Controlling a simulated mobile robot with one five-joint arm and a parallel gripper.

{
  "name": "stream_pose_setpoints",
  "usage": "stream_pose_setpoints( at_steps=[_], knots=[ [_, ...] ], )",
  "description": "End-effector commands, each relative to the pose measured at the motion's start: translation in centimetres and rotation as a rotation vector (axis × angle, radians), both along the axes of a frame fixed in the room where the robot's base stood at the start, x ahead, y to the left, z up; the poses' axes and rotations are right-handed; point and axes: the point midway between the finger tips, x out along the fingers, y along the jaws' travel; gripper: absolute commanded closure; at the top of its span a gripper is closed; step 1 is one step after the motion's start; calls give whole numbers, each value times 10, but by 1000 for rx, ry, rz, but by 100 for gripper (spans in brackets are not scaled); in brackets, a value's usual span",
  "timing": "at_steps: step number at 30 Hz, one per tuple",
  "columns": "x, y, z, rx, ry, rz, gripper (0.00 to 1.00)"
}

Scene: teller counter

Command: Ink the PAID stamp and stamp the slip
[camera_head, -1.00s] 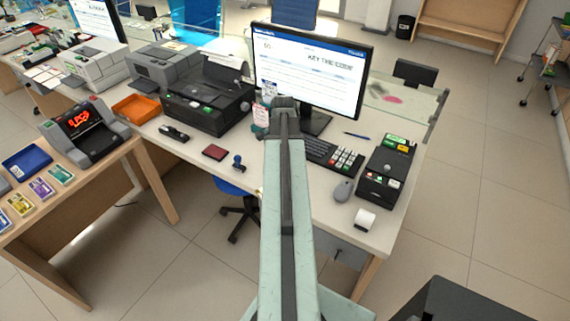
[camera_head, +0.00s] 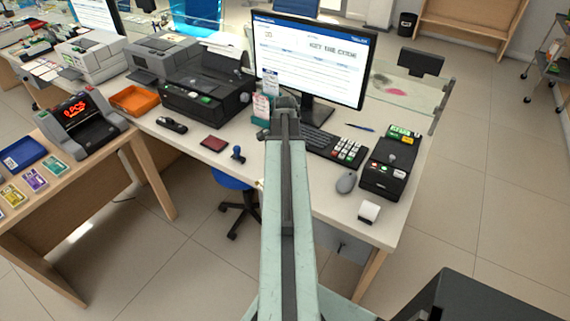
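The stamp with a blue handle (camera_head: 238,154) stands upright on the white counter (camera_head: 318,203), left of my arm. A small dark red pad (camera_head: 214,143), which looks like the ink pad, lies just left of it. No lettering can be read on the stamp. I cannot pick out the slip for certain. My arm reaches up the middle of the view, and my gripper (camera_head: 284,112) at its far end is small and partly hidden by the arm, near the monitor's base. Its fingers cannot be made out. The stamp and pad stand apart from it.
A monitor (camera_head: 312,60), keyboard (camera_head: 322,144), mouse (camera_head: 346,182) and card terminal (camera_head: 384,172) stand on the counter's right half. A black printer (camera_head: 205,98) and orange tray (camera_head: 134,101) are at the left. A blue stool (camera_head: 233,180) is under the front edge. Open floor lies at right.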

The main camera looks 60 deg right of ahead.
Motion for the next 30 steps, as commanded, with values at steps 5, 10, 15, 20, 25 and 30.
stream_pose_setpoints(
  at_steps=[5,10,15,20,25,30],
  knots=[
    [0,0,0,0,0,0,98],
    [0,0,-2,0,0,-1,98],
    [-1,0,-4,0,0,-1,98],
    [-1,0,-6,0,0,-1,98],
    [-1,-1,-8,0,0,-2,98],
    [-1,-1,-10,0,0,-2,98]
  ],
)
